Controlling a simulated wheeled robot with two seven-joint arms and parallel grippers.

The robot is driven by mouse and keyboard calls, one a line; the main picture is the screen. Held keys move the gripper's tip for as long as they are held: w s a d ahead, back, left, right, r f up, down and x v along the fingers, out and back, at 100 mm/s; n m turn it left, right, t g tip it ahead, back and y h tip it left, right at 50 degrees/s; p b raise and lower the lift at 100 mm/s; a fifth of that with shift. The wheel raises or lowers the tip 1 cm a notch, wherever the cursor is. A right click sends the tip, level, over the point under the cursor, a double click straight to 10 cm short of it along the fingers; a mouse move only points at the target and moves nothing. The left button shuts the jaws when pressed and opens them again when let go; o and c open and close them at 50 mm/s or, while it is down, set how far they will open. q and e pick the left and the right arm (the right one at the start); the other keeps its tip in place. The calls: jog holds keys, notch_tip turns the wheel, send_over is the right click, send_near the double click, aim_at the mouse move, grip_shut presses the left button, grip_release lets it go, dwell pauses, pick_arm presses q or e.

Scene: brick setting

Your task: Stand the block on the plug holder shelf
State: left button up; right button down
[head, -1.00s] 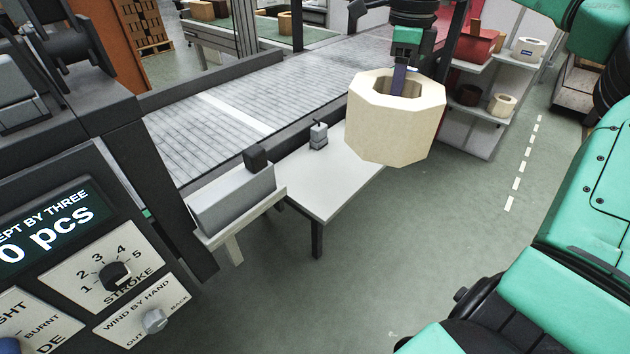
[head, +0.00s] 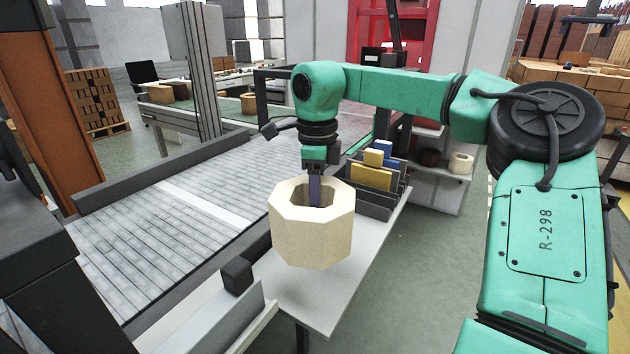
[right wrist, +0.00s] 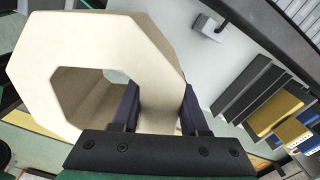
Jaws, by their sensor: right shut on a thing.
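The block (head: 330,236) is a cream, eight-sided piece with a wide hole through it. A shelf unit (head: 437,190) with ring-shaped pieces stands behind the table at the right, partly hidden by my arm. I cannot tell whether it is the plug holder shelf. My left gripper is out of view.
A grey slotted rack (head: 378,210) with yellow and blue pieces stands on the far part of the white table (head: 310,305). A roller conveyor (head: 150,245) runs along the left. A grey box-like part (head: 215,320) is at the near left. Green floor is open at right.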

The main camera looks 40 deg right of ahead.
notch_tip(320, 180, down, 6)
jog(key=shift+s+a+f, duration=0.1)
jog(key=shift+f, duration=0.05)
notch_tip(320, 180, down, 5)
jog(key=shift+f, duration=0.1)
jog(key=shift+c, duration=2.2)
grip_release()
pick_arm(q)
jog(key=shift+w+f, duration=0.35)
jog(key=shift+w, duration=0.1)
pick_arm(e)
notch_tip(320, 180, up, 12)
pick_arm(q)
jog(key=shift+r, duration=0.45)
